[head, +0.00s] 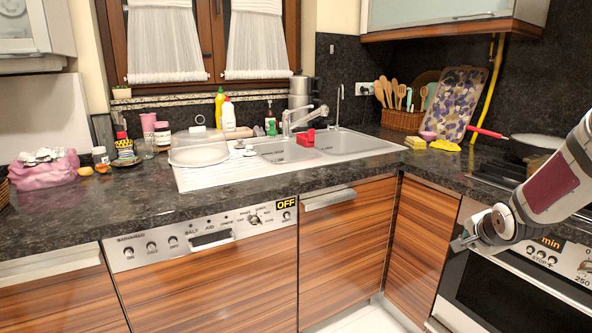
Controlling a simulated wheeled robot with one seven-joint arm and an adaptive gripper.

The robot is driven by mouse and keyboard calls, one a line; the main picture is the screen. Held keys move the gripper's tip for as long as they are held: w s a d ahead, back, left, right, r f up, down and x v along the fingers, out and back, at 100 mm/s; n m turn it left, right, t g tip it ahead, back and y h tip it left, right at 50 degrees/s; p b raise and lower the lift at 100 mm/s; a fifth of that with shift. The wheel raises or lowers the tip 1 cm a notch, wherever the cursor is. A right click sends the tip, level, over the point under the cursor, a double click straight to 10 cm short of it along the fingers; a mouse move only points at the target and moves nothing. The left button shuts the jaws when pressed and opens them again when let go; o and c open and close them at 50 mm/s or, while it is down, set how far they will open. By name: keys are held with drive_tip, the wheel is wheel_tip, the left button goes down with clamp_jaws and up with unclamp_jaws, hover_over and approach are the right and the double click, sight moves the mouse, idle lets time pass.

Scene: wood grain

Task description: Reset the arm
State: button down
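My arm comes in from the right edge in the head view, a pale grey link with a dark red band. My gripper (462,243) is at its end, in front of the oven's control panel and the counter edge at the right. It is small and dark here, and its fingers are partly hidden by the wrist. I see nothing held in it, but I cannot make out whether the fingers are apart.
The dark stone counter (130,197) runs along the back and right. The oven (515,290) is close below my arm. A pan (535,145) stands on the hob behind it. A sink (340,142) is mid-counter. The space before the wooden cabinets (345,250) is clear.

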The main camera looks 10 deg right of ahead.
drive_tip(key=s+a+r+n+g, duration=0.2)
drive_tip(key=s+a+r+n, duration=0.2)
drive_tip(key=s+a, duration=0.4)
drive_tip(key=s+a+r+n+g, duration=0.2)
drive_tip(key=s+a+r+n, duration=0.25)
drive_tip(key=s+a, duration=0.4)
drive_tip(key=s+a+n+g+y, duration=0.2)
drive_tip(key=s+a+n, duration=0.3)
drive_tip(key=s, duration=0.6)
drive_tip(key=s+a+n+g+y, duration=0.1)
drive_tip(key=s+a+n, duration=0.2)
drive_tip(key=s+a, duration=0.6)
wheel_tip(320, 180, up, 19)
drive_tip(key=s+d+t+p, duration=0.1)
drive_tip(key=s+t+p, duration=0.1)
drive_tip(key=p, duration=1.4)
drive_tip(key=shift+d+t+p, duration=0.3)
drive_tip(key=shift+d, duration=0.05)
drive_tip(key=shift+w, duration=0.1)
